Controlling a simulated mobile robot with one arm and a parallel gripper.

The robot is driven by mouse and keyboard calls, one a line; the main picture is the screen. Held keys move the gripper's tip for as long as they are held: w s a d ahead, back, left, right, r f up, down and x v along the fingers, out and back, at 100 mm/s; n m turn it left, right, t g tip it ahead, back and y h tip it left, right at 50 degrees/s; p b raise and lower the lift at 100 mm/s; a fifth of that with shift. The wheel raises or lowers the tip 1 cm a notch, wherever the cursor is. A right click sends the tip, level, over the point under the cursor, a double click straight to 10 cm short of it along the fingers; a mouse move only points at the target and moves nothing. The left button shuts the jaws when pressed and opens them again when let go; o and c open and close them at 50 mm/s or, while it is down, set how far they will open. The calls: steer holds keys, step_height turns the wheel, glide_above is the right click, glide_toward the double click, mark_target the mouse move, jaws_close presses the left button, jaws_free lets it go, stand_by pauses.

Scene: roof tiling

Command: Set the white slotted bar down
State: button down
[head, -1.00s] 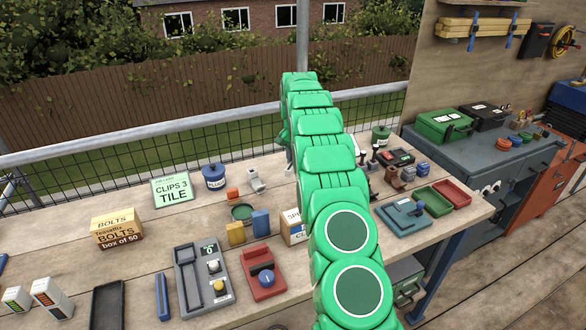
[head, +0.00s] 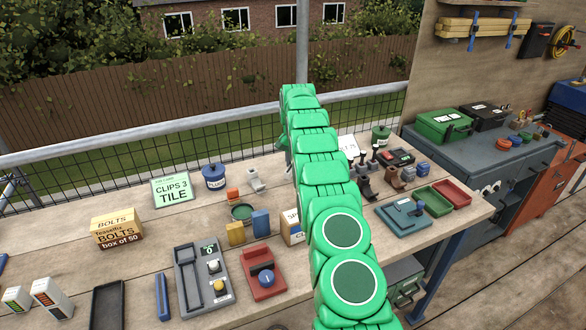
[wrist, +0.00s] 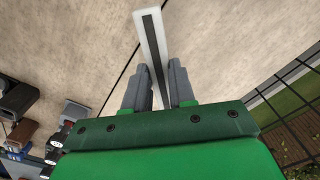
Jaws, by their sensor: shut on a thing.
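The white slotted bar (wrist: 147,27) shows in the wrist view as a long pale strip with a dark slot down its middle. My gripper (wrist: 158,80) has its two grey fingers on either side of the bar and is shut on it. The bar sticks out beyond the fingertips, over bare wooden boards. I cannot tell its height above the wood. In the head view my green arm hides the gripper and the bar.
The wooden workbench (head: 150,262) carries a "CLIPS 3 TILE" sign (head: 172,190), a bolts box (head: 117,228), a grey control box (head: 205,280) and a red switch box (head: 263,272). Red and green trays (head: 452,193) lie at the right. A wire fence (wrist: 292,78) stands beyond the bench edge.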

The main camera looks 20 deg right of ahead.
steer(key=shift+f, duration=1.55)
steer(key=shift+f, duration=0.1)
steer(key=c, duration=0.9)
jaws_free()
steer(key=shift+c, duration=0.2)
step_height(320, 180, up, 11)
steer(key=shift+r, duration=0.5)
steer(key=shift+r, duration=0.1)
